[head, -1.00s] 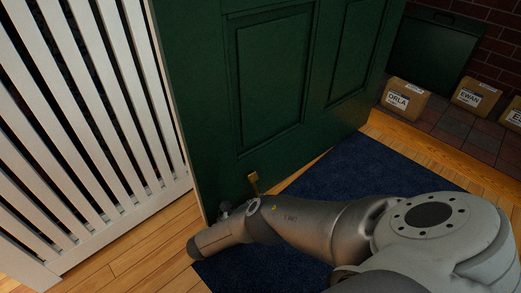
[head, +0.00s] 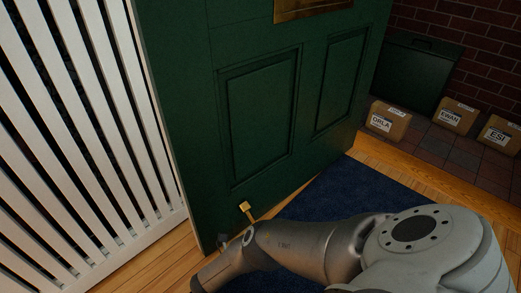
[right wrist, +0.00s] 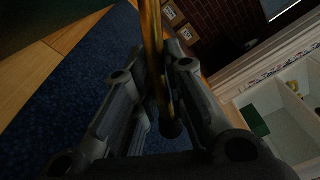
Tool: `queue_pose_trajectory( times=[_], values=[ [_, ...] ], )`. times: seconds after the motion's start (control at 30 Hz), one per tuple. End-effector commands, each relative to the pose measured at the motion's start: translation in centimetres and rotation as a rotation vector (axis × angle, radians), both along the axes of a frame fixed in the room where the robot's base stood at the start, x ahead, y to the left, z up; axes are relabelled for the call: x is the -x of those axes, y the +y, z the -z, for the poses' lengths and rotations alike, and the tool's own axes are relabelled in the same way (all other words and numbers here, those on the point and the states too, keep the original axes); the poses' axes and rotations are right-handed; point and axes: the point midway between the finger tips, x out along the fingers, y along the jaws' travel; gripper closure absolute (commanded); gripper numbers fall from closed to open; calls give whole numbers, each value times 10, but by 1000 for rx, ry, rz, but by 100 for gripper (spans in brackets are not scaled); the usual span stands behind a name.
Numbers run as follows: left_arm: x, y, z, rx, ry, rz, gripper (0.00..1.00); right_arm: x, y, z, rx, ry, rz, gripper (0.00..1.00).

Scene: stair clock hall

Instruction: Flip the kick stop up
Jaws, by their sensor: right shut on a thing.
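The brass kick stop (head: 245,207) is low on the green door (head: 205,130). Its small plate shows above my right forearm, with a thin bar slanting down to the right; its lower part is hidden behind my arm. In the right wrist view a long brass bar (right wrist: 152,35) runs down between the fingers of my right gripper (right wrist: 158,62), which is shut on it. In the head view that gripper is mostly hidden by my arm, close to the foot of the door. My left gripper is not in view.
A white slatted panel (head: 85,130) stands left of the door. A blue mat (head: 345,190) lies on the wooden floor. Labelled cardboard boxes (head: 389,122) and a dark green bin (head: 415,70) stand by the brick wall. A white compartment unit (right wrist: 285,115) shows in the wrist view.

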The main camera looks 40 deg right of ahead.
Motion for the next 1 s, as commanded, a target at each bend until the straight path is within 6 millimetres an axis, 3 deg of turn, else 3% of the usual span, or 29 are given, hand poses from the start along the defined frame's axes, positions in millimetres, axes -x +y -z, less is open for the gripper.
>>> queue_pose_trajectory(
  times=[0.67,0.7,0.87,1.0],
  values=[
    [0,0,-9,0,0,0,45,4,1,-6,-6,83,-5,100],
    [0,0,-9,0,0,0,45,4,1,-6,-6,83,-5,84],
    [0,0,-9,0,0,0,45,4,1,-6,-5,81,-3,64],
    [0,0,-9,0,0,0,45,4,1,-6,-3,80,-2,64]
  ],
)
